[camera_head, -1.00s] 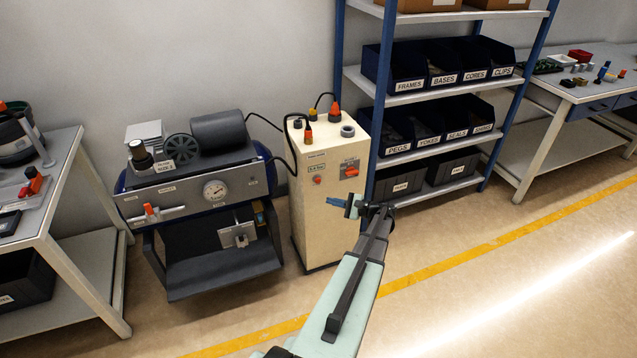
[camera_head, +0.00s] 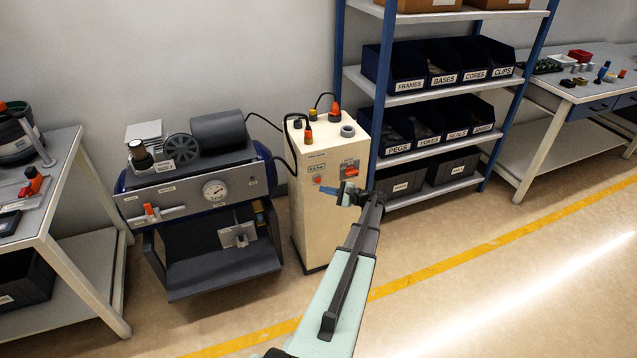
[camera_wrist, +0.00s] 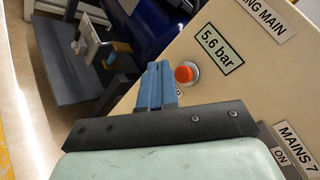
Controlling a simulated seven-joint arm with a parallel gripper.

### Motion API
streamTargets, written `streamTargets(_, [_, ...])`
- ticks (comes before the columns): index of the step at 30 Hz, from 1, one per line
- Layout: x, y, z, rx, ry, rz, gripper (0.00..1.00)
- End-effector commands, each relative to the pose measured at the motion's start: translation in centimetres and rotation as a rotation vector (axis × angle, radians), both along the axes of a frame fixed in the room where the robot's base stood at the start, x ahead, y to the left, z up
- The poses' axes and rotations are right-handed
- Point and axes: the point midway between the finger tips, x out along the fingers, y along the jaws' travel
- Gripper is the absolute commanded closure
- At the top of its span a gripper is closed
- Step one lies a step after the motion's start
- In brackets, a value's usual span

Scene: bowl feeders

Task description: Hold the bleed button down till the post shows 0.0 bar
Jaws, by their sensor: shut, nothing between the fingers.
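The post is a cream cabinet (camera_head: 318,225) standing in the middle of the head view. Its display (camera_wrist: 222,50) reads 5.6 bar in the wrist view. The round orange-red bleed button (camera_wrist: 184,74) sits in a pale ring just below the display; it also shows in the head view (camera_head: 317,180). My gripper (camera_wrist: 158,68) has its blue fingers together and empty. In the wrist view the fingertips are just left of the button, with no visible contact. In the head view my gripper (camera_head: 324,190) is in front of the post, slightly below and right of the button.
A red-orange switch (camera_head: 349,168) is on the post's upper right, close to my gripper. A grey compressor bench (camera_head: 200,190) with a round gauge stands left of the post. A blue-framed shelf (camera_head: 440,95) with bins stands to the right. The floor in front is clear.

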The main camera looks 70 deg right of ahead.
Motion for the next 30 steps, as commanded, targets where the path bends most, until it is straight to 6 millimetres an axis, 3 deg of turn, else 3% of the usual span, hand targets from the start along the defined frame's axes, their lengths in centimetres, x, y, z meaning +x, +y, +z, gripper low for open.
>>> streamTargets(7, [1.24, -1.21, 0.0, 0.0, -0.001, 0.001, 1.0])
streamTargets(30, [1.28, -1.23, 0.03, 0.0, -0.001, 0.001, 1.0])
